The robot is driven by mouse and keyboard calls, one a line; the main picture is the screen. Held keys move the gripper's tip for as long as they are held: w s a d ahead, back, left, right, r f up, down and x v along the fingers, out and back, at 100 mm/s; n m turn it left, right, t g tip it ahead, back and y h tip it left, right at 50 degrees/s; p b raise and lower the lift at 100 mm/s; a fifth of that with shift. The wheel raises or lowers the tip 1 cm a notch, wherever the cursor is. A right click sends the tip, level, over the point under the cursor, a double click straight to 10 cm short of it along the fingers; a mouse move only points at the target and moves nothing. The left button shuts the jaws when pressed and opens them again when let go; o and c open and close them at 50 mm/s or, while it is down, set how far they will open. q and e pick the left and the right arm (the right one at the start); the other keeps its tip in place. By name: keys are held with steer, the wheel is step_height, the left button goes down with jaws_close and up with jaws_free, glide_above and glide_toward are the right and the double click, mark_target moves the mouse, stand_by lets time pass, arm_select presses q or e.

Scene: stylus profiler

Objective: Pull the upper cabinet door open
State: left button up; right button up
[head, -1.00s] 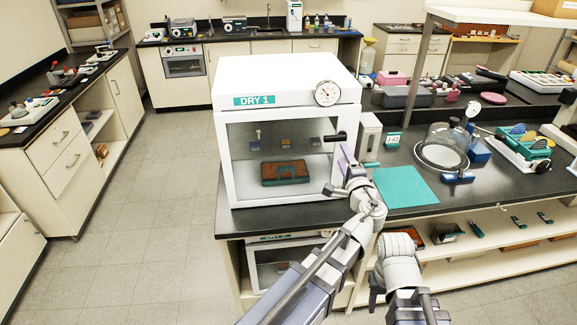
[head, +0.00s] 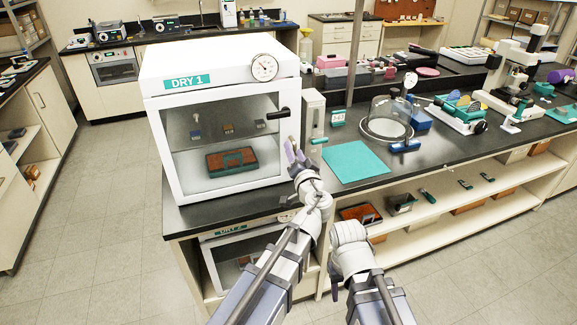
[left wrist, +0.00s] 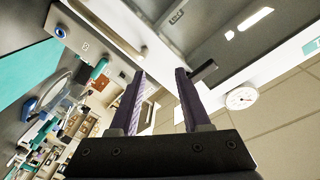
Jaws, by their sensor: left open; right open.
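The upper cabinet (head: 158,125), labelled DRY 1, is a white box with a glazed front door (head: 222,135) that looks shut. Its black handle (head: 278,114) sticks out at the door's right edge. My left gripper (head: 292,152) is open and empty, just below and to the right of the handle. In the left wrist view, the handle (left wrist: 204,72) is beyond and beside the right fingertip of the left gripper (left wrist: 158,75), outside the jaws. My right gripper (head: 336,284) hangs low in front of the bench, mostly hidden behind its wrist.
A lower cabinet, DRY 2 (head: 225,262), sits under the dark bench top. A slim white box (head: 313,118) stands close to the right of the upper cabinet. A teal mat (head: 356,162) and a glass dome (head: 390,115) lie further right. Floor at left is clear.

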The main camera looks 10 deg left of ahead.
arm_select(q)
step_height(320, 180, down, 6)
steer(key=d+n+h+b, duration=0.1)
steer(key=n+b, duration=0.3)
steer(key=n, duration=0.3)
steer(key=shift+w+t+h, duration=0.3)
steer(key=shift+w, duration=0.15)
arm_select(e)
step_height(320, 180, down, 6)
steer(key=shift+r, duration=0.1)
arm_select(q)
steer(key=x, duration=0.7)
steer(key=shift+w, duration=0.45)
steer(key=shift+s, duration=0.1)
jaws_close()
